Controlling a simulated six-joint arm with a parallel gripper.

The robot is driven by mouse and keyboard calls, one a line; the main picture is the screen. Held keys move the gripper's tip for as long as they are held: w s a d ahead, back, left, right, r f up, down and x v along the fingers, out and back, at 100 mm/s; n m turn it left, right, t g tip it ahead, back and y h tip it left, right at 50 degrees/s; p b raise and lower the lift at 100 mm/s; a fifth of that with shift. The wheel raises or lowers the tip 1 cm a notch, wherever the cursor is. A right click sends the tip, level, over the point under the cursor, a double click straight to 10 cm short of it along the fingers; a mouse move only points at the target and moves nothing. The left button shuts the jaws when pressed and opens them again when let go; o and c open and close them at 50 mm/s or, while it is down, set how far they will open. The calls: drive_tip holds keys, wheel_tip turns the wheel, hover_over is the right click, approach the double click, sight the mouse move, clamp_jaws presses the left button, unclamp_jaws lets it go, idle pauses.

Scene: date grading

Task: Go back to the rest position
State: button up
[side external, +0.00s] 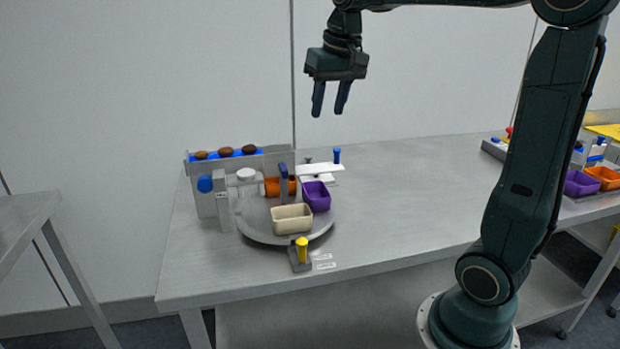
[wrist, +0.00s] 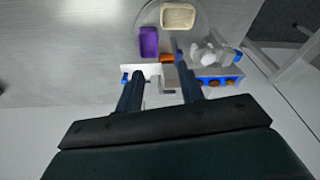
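My gripper (side external: 330,105) hangs high above the back of the table, fingers pointing down. The two fingers are apart with nothing between them, which the wrist view (wrist: 163,88) also shows. Below it is a round turntable (side external: 258,230) carrying a cream bin (side external: 292,219), a purple bin (side external: 316,196) and an orange bin (side external: 272,187). The wrist view shows the cream bin (wrist: 178,16), the purple bin (wrist: 149,42) and part of the orange bin (wrist: 167,58). The insides of the bins cannot be made out clearly.
Several brown dates (side external: 225,152) sit on a blue-edged rack at the table's back left. A yellow-topped post (side external: 301,248) stands at the turntable's front. A white plate (side external: 320,169) lies behind. The table's middle (side external: 410,190) is clear. More bins (side external: 582,183) stand far right.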

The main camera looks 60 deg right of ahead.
drive_tip(key=s+a+f+n+t, duration=0.1)
drive_tip(key=s+a+f+n, duration=0.2)
drive_tip(key=s+a, duration=0.3)
drive_tip(key=s+a+f+n+t+y, duration=0.1)
drive_tip(key=s+a+f, duration=0.4)
drive_tip(key=s, duration=0.6)
drive_tip(key=shift+a+f+n+t, duration=0.15)
drive_tip(key=shift+a+n+t, duration=0.35)
drive_tip(key=shift+a+n, duration=0.4)
drive_tip(key=shift+w+d, duration=0.1)
drive_tip(key=shift+d, duration=0.05)
idle(1.0)
